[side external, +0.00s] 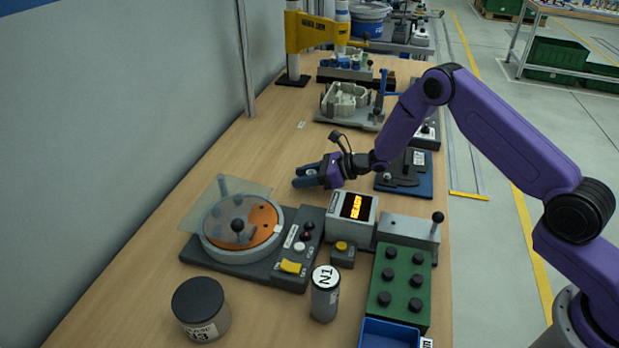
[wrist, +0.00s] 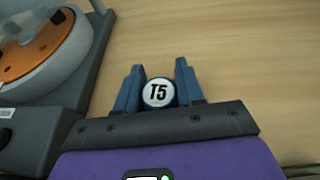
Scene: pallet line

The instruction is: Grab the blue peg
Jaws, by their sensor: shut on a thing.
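My gripper (side external: 301,176) is low over the wooden table, behind the box with the lit display. In the wrist view my gripper (wrist: 159,72) has its two dark blue fingers closed on either side of a short round peg (wrist: 158,93). The peg's white top reads T5, with a dark bluish rim around it; its sides are mostly hidden. In the side view the fingers and the peg blend together, and I cannot tell whether its lower end touches the table.
A turntable with an orange disc (side external: 264,222) and clear guard stands front left. The display box (side external: 352,212), green knob block (side external: 385,300), blue tray (side external: 374,338), and cylinders N1 (side external: 324,300) and N3 (side external: 200,308) stand in front. Bare table (side external: 225,160) lies left of my gripper.

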